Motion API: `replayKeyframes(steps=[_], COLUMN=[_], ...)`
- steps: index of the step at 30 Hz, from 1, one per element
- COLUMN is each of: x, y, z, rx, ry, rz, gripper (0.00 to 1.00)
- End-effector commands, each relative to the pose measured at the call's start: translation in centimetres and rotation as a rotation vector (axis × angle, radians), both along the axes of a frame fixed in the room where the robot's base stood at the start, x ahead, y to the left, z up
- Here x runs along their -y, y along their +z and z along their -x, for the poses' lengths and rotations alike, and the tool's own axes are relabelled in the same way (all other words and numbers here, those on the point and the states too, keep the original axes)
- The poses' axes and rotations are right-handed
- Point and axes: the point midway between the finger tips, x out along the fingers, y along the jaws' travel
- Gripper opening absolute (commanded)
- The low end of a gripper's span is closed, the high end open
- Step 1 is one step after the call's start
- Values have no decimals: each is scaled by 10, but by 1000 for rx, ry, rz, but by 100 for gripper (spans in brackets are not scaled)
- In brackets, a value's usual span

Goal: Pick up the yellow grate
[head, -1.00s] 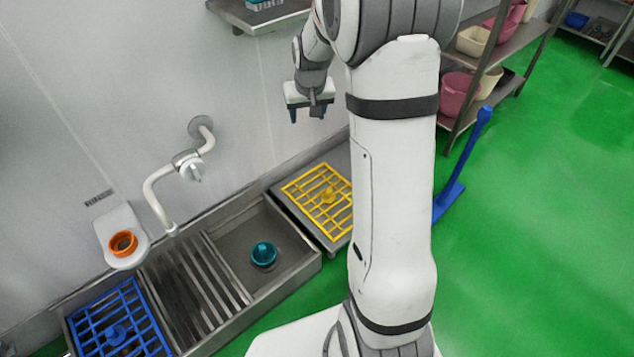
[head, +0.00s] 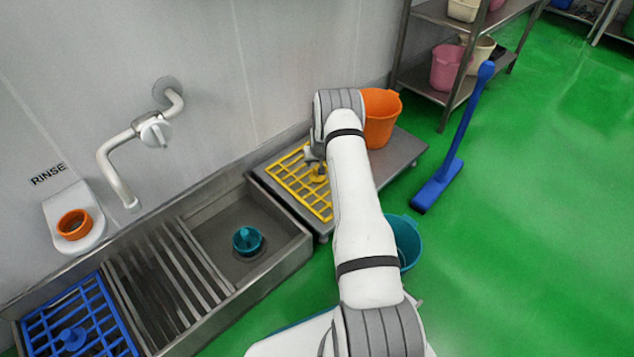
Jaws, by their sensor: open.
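The yellow grate (head: 292,183) lies flat on a low grey metal platform to the right of the sink. It is a barred rectangle with a raised yellow knob near its middle, and its right side is partly hidden behind my arm. My gripper (head: 317,168) is low over the grate at the knob, pointing down. It is open, but my wrist hides most of it, and I cannot tell whether the fingers touch the knob.
The metal sink (head: 210,222) holds a teal plug (head: 247,240); a blue grate (head: 80,322) covers its left end. An orange bucket (head: 381,118) stands on the platform behind my arm. A teal bucket (head: 405,243) and blue brush (head: 455,150) stand on the green floor.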

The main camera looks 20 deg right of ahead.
Motion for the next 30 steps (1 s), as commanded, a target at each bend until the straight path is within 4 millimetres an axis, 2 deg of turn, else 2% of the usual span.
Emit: replayKeyframes(steps=[1,15,25,30], x=[1,5,5,5], y=[-9,-64,-68,-68], z=[-2,-21,-25,-25], rx=[0,-1,-1,-1], ry=[0,2,2,2], rz=[0,0,0,0], gripper=[55,55,55,42])
